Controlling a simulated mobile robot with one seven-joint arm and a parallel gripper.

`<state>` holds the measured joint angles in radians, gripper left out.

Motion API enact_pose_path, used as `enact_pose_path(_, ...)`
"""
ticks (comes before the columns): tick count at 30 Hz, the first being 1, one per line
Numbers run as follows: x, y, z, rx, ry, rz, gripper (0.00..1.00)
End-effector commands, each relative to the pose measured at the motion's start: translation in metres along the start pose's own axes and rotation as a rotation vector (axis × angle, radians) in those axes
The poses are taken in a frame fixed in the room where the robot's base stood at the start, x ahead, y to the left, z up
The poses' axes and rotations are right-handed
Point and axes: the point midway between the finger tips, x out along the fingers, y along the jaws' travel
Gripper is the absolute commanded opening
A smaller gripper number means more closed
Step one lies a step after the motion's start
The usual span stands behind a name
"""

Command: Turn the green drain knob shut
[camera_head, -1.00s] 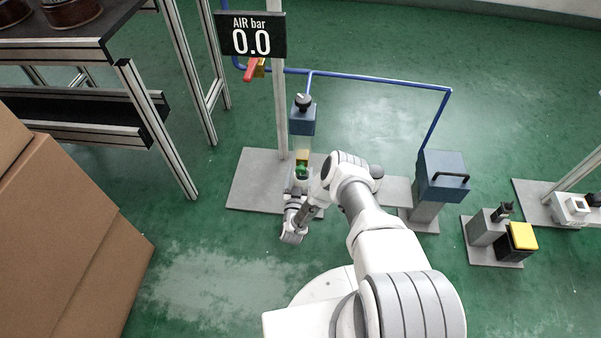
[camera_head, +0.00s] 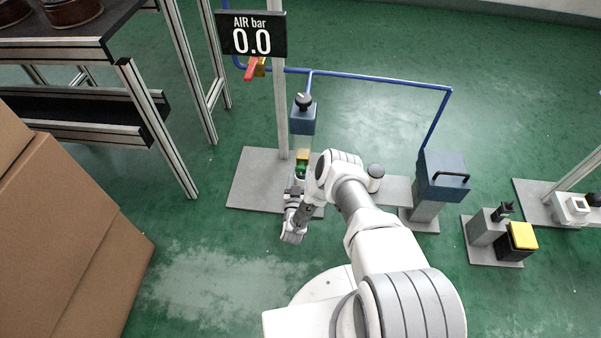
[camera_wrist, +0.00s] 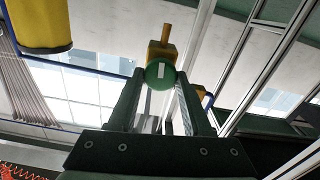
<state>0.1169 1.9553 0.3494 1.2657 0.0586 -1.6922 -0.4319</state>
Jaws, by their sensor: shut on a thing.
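The green drain knob (camera_wrist: 160,73) is a round disc with a white bar mark, seen from its face in the wrist view. The bar is nearly upright, leaning slightly right. My gripper (camera_wrist: 160,82) has one finger on each side of the knob and is shut on it. In the head view the knob (camera_head: 301,170) shows as a small green spot under the blue-topped filter unit (camera_head: 302,120). My wrist and arm partly hide it there. A yellow fitting (camera_wrist: 161,53) sits just behind the knob in the wrist view.
The AIR bar display (camera_head: 251,36) reads 0.0 on a post behind the unit. A red-handled valve (camera_head: 255,70) and blue pipe (camera_head: 370,78) are near it. A blue-topped box (camera_head: 443,178) stands to the right. Cardboard boxes (camera_head: 65,245) stand at left.

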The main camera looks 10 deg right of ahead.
Motion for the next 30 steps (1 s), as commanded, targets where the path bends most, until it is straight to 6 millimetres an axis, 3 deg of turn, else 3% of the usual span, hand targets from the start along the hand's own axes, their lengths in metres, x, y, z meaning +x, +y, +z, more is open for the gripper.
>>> enact_pose_path(30, 0.0005, -0.0047, 0.0009, -0.936, 0.003, -0.002, 0.00)
